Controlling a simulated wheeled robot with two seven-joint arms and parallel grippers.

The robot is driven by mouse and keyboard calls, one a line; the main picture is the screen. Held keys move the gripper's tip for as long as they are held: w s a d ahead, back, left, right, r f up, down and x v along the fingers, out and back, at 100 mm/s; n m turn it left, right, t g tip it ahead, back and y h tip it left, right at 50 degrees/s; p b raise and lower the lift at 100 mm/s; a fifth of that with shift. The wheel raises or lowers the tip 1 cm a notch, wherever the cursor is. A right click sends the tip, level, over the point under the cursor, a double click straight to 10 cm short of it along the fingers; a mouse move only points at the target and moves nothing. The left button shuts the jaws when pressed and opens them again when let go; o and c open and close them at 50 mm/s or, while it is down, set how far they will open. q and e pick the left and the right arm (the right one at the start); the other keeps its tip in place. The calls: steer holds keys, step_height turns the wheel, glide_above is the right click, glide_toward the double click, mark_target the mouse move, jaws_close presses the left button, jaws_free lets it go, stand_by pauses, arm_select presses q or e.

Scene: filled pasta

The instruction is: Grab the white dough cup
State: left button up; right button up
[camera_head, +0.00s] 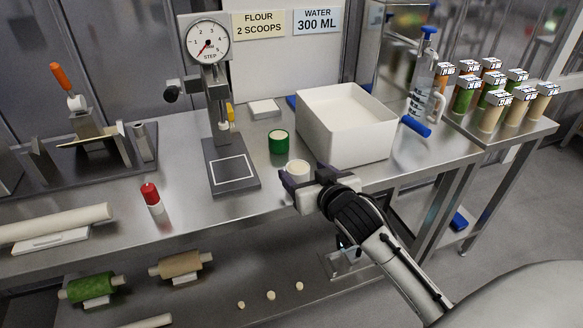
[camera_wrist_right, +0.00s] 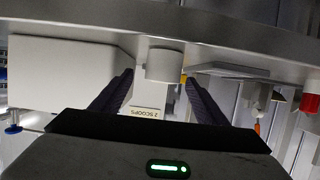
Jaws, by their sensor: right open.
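The white dough cup (camera_head: 298,168) stands upright near the front edge of the steel counter, left of the white bin. My right gripper (camera_head: 304,184) is at that front edge, its fingers open and pointing at the cup. In the right wrist view, which looks upside down, the cup (camera_wrist_right: 164,64) shows between the tips of the two spread dark fingers (camera_wrist_right: 158,80). I cannot tell whether either finger touches it. The gripper hides part of the cup's lower front in the head view. My left gripper is not in view.
A white bin (camera_head: 345,140) stands close to the right of the cup. A green cup (camera_head: 278,142) stands behind it. The dial press (camera_head: 228,165) is to the left, and a red-capped bottle (camera_head: 152,198) is farther left. A lower shelf (camera_head: 235,285) lies beneath the counter.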

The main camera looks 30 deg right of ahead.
mark_target(292, 163)
steer(key=shift+x, duration=0.85)
steer(key=x, duration=0.5)
steer(key=shift+w+a, duration=0.15)
steer(key=shift+w, duration=0.25)
steer(key=c, duration=1.2)
